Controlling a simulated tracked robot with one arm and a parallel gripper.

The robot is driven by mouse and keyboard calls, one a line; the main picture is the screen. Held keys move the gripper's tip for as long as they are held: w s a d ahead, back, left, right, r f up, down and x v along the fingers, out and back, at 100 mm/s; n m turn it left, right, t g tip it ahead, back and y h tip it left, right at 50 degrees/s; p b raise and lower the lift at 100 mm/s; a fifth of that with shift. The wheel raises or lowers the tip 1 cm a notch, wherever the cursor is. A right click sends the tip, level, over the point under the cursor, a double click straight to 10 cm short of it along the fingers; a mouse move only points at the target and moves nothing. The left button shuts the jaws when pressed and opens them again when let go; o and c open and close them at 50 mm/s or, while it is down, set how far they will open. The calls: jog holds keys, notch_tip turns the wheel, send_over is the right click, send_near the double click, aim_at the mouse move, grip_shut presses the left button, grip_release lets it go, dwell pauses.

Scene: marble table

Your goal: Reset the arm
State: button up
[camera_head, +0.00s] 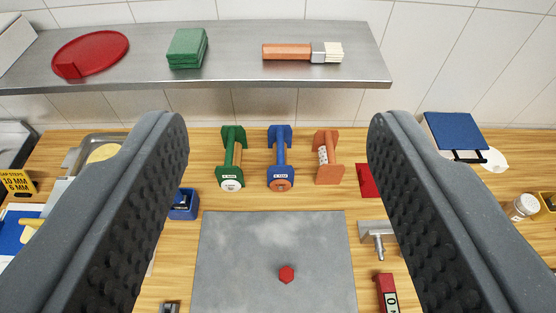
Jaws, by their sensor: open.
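My gripper (278,130) fills both sides of the head view. Its two dark, ribbed fingers are wide apart, with nothing between them. The fingers hang above a wooden table, apart from the objects behind them. A grey marble-like slab (230,285) lies on the table in the lower middle, with a small red hexagonal piece (287,274) on it. The fingers hide parts of the table at left and right.
Green (233,158), blue (279,158) and orange (328,157) spool-like holders stand behind the slab. A metal shelf (225,60) crosses the back, bearing a red disc (92,52), green pads (187,48) and a brush (302,52). Trays and tools crowd both sides.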

jog(key=shift+s+a+r+t, duration=0.1)
jog(key=shift+s+r+t, duration=0.2)
jog(key=shift+s+r, duration=0.6)
jog(key=shift+w, duration=0.15)
